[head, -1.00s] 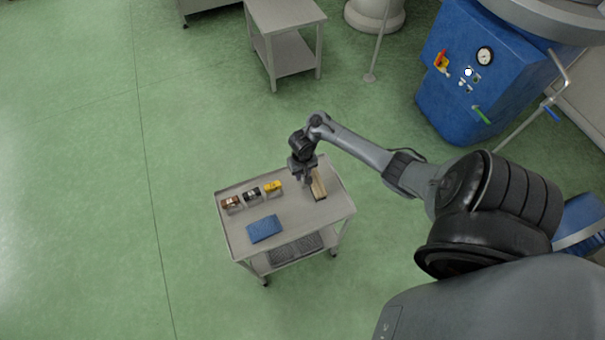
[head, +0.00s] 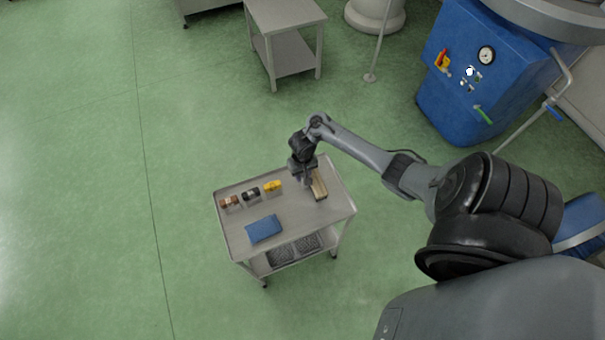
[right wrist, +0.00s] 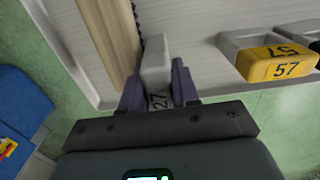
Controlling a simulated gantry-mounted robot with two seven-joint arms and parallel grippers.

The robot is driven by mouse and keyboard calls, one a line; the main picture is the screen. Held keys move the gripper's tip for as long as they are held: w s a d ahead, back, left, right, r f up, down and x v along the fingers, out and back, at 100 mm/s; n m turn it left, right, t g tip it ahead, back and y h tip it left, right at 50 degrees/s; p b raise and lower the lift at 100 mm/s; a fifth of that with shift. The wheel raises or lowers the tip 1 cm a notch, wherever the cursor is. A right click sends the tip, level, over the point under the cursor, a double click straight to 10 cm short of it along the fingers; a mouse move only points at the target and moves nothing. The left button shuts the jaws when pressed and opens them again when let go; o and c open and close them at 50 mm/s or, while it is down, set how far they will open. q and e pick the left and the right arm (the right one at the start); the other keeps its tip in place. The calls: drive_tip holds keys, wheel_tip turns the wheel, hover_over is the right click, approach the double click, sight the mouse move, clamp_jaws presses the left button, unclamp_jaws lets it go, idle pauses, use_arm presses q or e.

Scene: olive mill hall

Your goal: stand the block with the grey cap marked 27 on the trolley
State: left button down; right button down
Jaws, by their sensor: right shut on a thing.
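My right gripper (head: 305,185) is over the right back part of the trolley (head: 300,213), pointing down. In the right wrist view its fingers (right wrist: 158,90) are shut on a block with a grey cap marked 27 (right wrist: 156,64). The block is between the fingers, low over the trolley's grey top (right wrist: 200,65). I cannot tell whether its underside touches the top. In the head view the gripper mostly hides the block. My left gripper is not in view.
A wooden brush-like piece (head: 319,185) lies close beside the held block. Blocks with yellow (head: 272,186), black (head: 251,194) and brown (head: 229,202) caps stand in a row to the left. A blue cloth (head: 264,229) lies in front. The front right of the top is clear.

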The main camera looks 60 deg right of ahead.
drive_tip(key=c, duration=0.8)
unclamp_jaws()
drive_tip(key=shift+o, duration=0.2)
drive_tip(key=shift+f, duration=0.1)
wheel_tip(320, 180, up, 9)
drive_tip(key=p, duration=0.5)
drive_tip(key=shift+d+p, duration=0.1)
drive_tip(key=shift+p, duration=0.25)
drive_tip(key=shift+r+p, duration=0.85)
drive_tip(key=shift+r, duration=0.1)
